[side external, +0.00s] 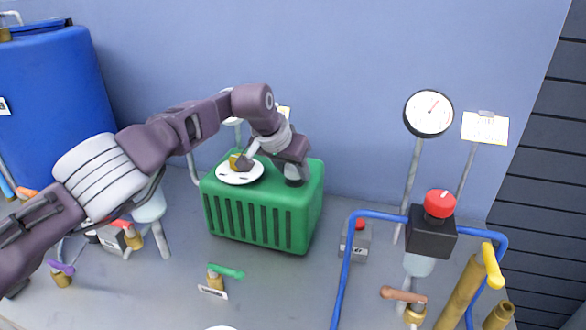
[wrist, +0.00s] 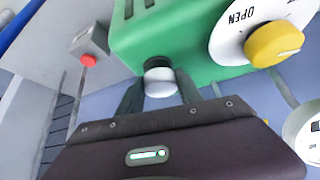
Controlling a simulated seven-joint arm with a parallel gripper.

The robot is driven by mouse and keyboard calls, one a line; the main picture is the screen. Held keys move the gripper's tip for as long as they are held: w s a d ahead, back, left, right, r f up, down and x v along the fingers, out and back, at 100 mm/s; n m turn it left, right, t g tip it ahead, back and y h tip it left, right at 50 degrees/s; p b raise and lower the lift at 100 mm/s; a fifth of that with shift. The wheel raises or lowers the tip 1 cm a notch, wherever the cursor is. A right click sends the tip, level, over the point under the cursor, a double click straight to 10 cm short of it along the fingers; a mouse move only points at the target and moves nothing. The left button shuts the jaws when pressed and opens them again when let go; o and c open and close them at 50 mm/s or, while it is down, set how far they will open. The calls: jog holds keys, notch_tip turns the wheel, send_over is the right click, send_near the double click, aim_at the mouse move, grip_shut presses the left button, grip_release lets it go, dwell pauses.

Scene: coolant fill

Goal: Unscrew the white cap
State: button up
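The white cap (wrist: 160,82) shows in the wrist view, at the end of the short black neck (wrist: 157,62) on the green box (wrist: 190,45). My gripper (wrist: 161,84) has one dark finger on each side of the cap, and the cap fills the gap between them with no clear space showing. In the side view my gripper (side external: 293,166) points down over the right part of the green box's top (side external: 262,215). The black neck (side external: 293,181) shows just below it.
A white dial plate marked OPEN (wrist: 228,45) with a yellow knob (wrist: 274,44) is beside the neck. A grey box with a red button (side external: 355,240) stands right of the green box. A blue pipe frame (side external: 345,270) and a gauge (side external: 429,113) stand further right.

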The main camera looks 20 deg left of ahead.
jog(key=o, duration=0.5)
jog(key=shift+r, duration=0.1)
jog(key=d+v, duration=0.1)
jog(key=v, duration=0.6)
jog(key=x, duration=0.4)
jog(key=a+x, duration=0.1)
jog(key=x, duration=0.1)
jog(key=shift+w+d+f, duration=0.1)
jog(key=shift+w+f, duration=0.1)
jog(key=shift+w, duration=0.1)
jog(key=shift+c, duration=0.3)
jog(key=c, duration=1.3)
jog(key=o, duration=1.3)
